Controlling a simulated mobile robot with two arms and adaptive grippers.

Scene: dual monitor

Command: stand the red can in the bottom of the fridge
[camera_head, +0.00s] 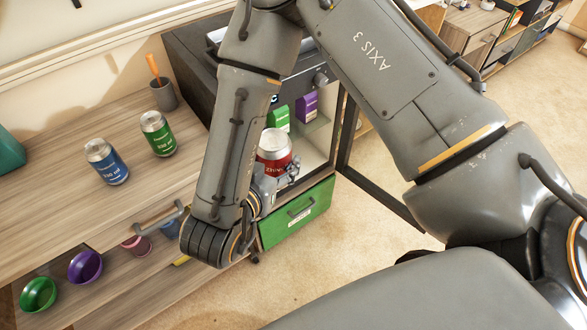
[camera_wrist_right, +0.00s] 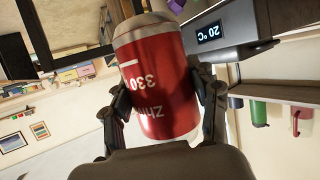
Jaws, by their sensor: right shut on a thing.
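The red can (camera_head: 273,152) with a silver top is held in front of the fridge opening in the head view. My right gripper (camera_head: 283,176) is shut on it. In the right wrist view the red can (camera_wrist_right: 160,85) sits between the two fingers of the right gripper (camera_wrist_right: 162,103). The fridge (camera_head: 316,155) is a dark-framed box with a light interior, and its door (camera_head: 378,180) stands open to the right. My arm hides part of the opening, and I cannot tell whether the can is inside it. My left gripper is not in view.
A green carton (camera_head: 278,117) and a purple carton (camera_head: 306,107) stand on an upper fridge shelf. A green drawer (camera_head: 297,212) is below the opening. A blue can (camera_head: 107,162), a green can (camera_head: 157,134) and a cup (camera_head: 163,95) stand on the wooden counter (camera_head: 60,185).

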